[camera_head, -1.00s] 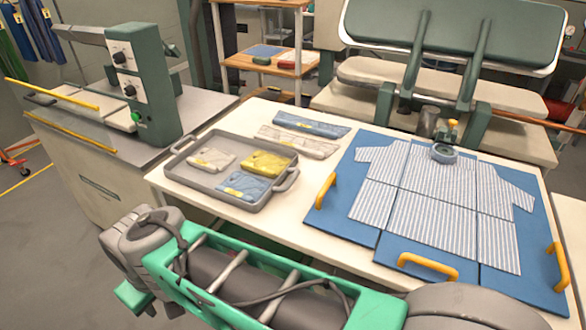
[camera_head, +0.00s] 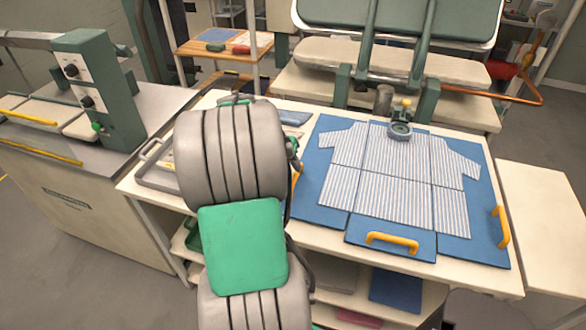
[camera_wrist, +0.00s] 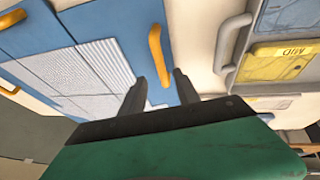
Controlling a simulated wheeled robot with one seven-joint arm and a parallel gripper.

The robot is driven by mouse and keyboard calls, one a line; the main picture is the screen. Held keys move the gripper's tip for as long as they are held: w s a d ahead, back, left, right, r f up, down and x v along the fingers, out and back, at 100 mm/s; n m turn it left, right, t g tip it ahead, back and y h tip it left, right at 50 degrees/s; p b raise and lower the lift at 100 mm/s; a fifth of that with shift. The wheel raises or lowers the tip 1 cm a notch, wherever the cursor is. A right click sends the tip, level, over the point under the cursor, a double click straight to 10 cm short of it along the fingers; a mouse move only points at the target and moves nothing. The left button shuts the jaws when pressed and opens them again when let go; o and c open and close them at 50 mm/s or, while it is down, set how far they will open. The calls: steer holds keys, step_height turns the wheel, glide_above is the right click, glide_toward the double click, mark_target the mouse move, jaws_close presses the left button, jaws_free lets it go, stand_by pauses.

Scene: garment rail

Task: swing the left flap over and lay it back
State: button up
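A striped shirt (camera_head: 395,185) lies flat on a blue folding board (camera_head: 338,234), with all its panels lying flat. The left flap (camera_head: 316,214) carries part of the shirt's left side. Its orange handle (camera_wrist: 157,54) shows clearly in the wrist view; in the head view my arm hides most of it. My gripper (camera_wrist: 158,75) is open and empty, its two dark fingers apart, near the handle and over the left flap's side of the board. Whether the fingers touch anything cannot be told. My arm hides the gripper in the head view.
A grey tray (camera_head: 152,183) with folded garments stands left of the board, partly behind my arm. Orange handles stand on the front panel (camera_head: 391,241) and right flap (camera_head: 502,227). A green press (camera_head: 398,20) stands behind.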

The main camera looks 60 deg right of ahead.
mark_target(295, 175)
steer(key=p+x, duration=0.1)
steer(key=x, duration=0.5)
steer(key=shift+c, duration=0.6)
jaws_close()
steer(key=shift+w, duration=0.1)
stand_by(0.5)
